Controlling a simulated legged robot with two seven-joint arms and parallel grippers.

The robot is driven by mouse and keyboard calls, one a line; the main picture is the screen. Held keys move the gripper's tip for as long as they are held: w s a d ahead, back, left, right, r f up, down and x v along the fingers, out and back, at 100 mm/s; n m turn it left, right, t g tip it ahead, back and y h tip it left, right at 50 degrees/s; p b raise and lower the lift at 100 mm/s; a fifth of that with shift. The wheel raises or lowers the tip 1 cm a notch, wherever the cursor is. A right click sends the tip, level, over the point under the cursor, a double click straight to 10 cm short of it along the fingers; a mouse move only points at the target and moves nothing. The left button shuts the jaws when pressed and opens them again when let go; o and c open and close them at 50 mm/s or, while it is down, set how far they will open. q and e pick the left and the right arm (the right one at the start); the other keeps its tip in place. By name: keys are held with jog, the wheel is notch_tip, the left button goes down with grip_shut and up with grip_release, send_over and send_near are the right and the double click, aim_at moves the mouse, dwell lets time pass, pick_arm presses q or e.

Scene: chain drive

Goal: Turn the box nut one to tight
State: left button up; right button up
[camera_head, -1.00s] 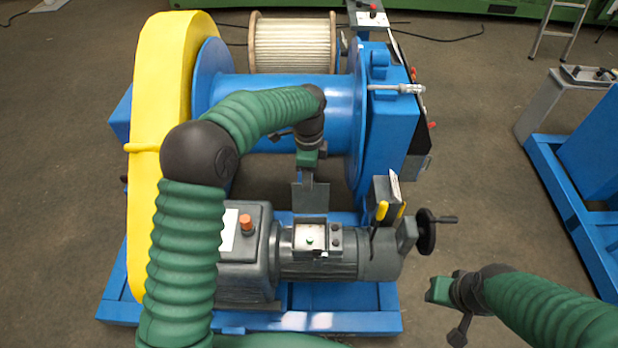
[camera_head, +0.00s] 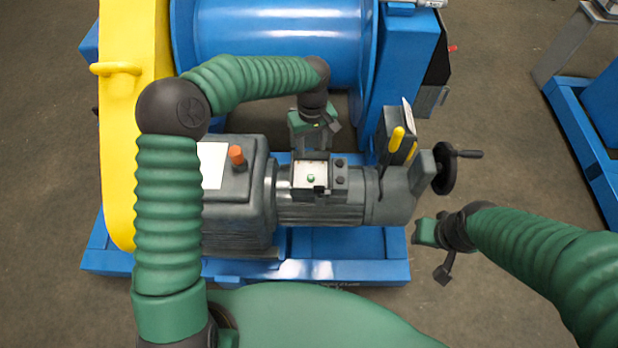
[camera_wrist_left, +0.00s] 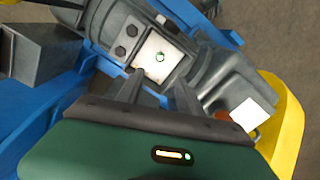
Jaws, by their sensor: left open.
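A small open box (camera_head: 310,170) with a white inside sits on top of the grey motor. It holds a small round green piece (camera_head: 310,179), which I take for the box nut. The piece also shows near the box's middle in the left wrist view (camera_wrist_left: 159,58). My left gripper (camera_head: 314,142) is just behind the box in the head view. In the left wrist view its fingers (camera_wrist_left: 158,80) are apart with nothing between them, their tips at the box's near edge. I cannot tell whether they touch it. My right gripper (camera_head: 424,232) is right of the motor; its jaws are unclear.
Beside the box are two dark knobs (camera_head: 341,171). An orange cap (camera_head: 236,155) stands left, yellow-handled levers (camera_head: 397,138) and a black handwheel (camera_head: 447,168) right. The blue drum (camera_head: 275,30) and yellow guard (camera_head: 122,150) stand behind and left. Floor at the right front is clear.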

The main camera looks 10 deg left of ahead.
aim_at(311, 178)
pick_arm(q)
notch_tip(311, 178, down, 16)
jog(key=b, duration=0.4)
jog(key=shift+f, duration=0.15)
jog(key=shift+c, duration=0.3)
grip_shut()
